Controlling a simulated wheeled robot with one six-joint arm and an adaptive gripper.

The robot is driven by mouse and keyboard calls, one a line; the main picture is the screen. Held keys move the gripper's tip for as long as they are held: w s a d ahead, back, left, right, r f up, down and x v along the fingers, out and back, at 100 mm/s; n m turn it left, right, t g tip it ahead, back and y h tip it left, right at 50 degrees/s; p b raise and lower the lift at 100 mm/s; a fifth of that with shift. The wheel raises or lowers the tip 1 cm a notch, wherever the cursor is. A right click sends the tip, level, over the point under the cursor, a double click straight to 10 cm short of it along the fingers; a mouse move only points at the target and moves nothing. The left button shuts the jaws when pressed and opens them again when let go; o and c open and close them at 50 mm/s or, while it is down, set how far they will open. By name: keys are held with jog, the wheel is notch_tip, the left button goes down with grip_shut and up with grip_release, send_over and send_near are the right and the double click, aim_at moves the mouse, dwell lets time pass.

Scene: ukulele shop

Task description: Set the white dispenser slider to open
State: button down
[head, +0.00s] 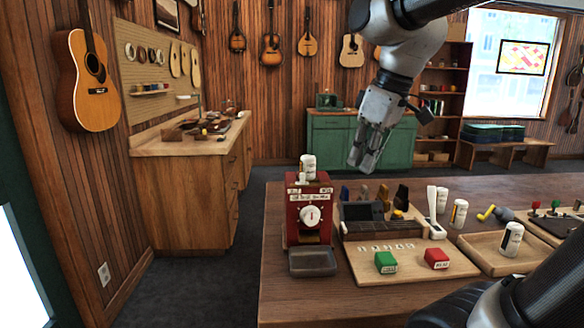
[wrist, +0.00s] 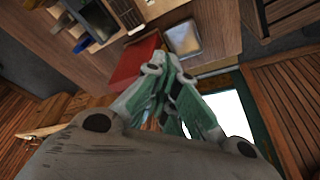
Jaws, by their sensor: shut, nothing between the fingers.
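A red dispenser box (head: 309,210) stands near the left end of the wooden counter in the head view. It has a white round dial (head: 310,216) on its front, a white label strip above it and a white container (head: 308,167) on top. I cannot make out a slider or its setting for certain. The red box also shows in the wrist view (wrist: 134,64), partly hidden by my fingers. My gripper (head: 359,164) is shut and empty. In the head view it hangs above and to the right of the dispenser, apart from it, pointing down.
A grey metal tray (head: 312,262) sits in front of the dispenser. To its right are a dark rack (head: 385,230), a board with a green block (head: 386,262) and a red block (head: 436,259), and white bottles. A wooden tray (head: 480,258) stands farther right.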

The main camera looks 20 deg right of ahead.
aim_at(305, 173)
jog(key=w+a+r+n+g+y, duration=0.1)
jog(key=w+a+r+n, duration=0.3)
jog(key=a, duration=0.3)
jog(key=w+a+r+n+g+y, duration=0.1)
jog(key=w+a+r+n, duration=0.1)
jog(key=w+a+n, duration=0.35)
jog(key=shift+m, duration=0.35)
jog(key=shift+f, duration=4.75)
jog(key=shift+s+d, duration=0.25)
jog(key=shift+d, duration=0.75)
jog(key=shift+s+d, duration=0.2)
jog(key=shift+d, duration=0.8)
